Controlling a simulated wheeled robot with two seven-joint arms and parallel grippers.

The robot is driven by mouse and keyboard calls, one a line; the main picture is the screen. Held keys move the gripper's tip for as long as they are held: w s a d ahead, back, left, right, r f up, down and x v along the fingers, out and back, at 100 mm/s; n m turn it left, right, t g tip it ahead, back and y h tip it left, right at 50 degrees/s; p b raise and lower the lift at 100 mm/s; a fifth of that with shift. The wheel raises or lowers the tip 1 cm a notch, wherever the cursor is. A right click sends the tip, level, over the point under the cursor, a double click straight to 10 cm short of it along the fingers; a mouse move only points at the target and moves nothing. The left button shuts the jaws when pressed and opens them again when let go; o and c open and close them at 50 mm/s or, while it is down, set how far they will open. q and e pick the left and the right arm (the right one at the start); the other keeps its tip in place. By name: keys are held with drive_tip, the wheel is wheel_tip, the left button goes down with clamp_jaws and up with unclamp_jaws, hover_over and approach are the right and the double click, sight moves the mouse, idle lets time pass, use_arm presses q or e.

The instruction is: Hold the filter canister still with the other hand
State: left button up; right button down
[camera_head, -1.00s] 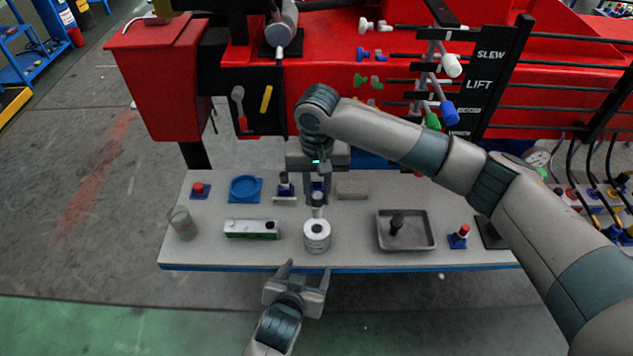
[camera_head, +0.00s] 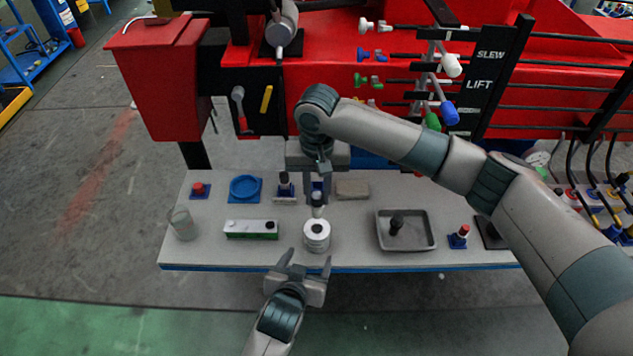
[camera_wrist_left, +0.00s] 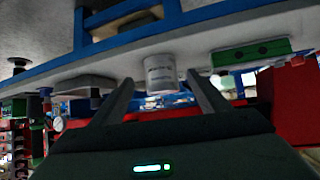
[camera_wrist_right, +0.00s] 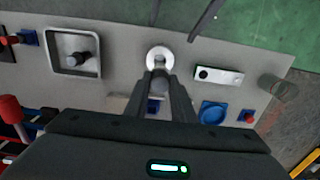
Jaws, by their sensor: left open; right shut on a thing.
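The filter canister (camera_head: 316,238) is a white upright cylinder with a dark centre in its top, standing near the front edge of the bench. It also shows in the left wrist view (camera_wrist_left: 160,74), ahead of and between the finger lines. My left gripper (camera_head: 306,259) is open, with its fingertips just in front of the canister at the bench edge; I cannot tell whether they touch it. My right gripper (camera_head: 316,195) points down behind the canister and is shut on a small grey cylindrical piece (camera_wrist_right: 159,76), close by the canister's top (camera_wrist_right: 160,56). The fingers partly hide this piece.
A green-and-white box (camera_head: 250,229) and a clear cup (camera_head: 182,223) stand to the left. A grey tray (camera_head: 406,245) with a dark knob stands to the right. A blue dish (camera_head: 244,188) and a tan block (camera_head: 352,189) lie behind. The red machine rises beyond.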

sight(314, 248)
use_arm(q)
drive_tip(key=shift+x, duration=3.6)
drive_tip(key=c, duration=1.1)
drive_tip(key=shift+c, duration=0.2)
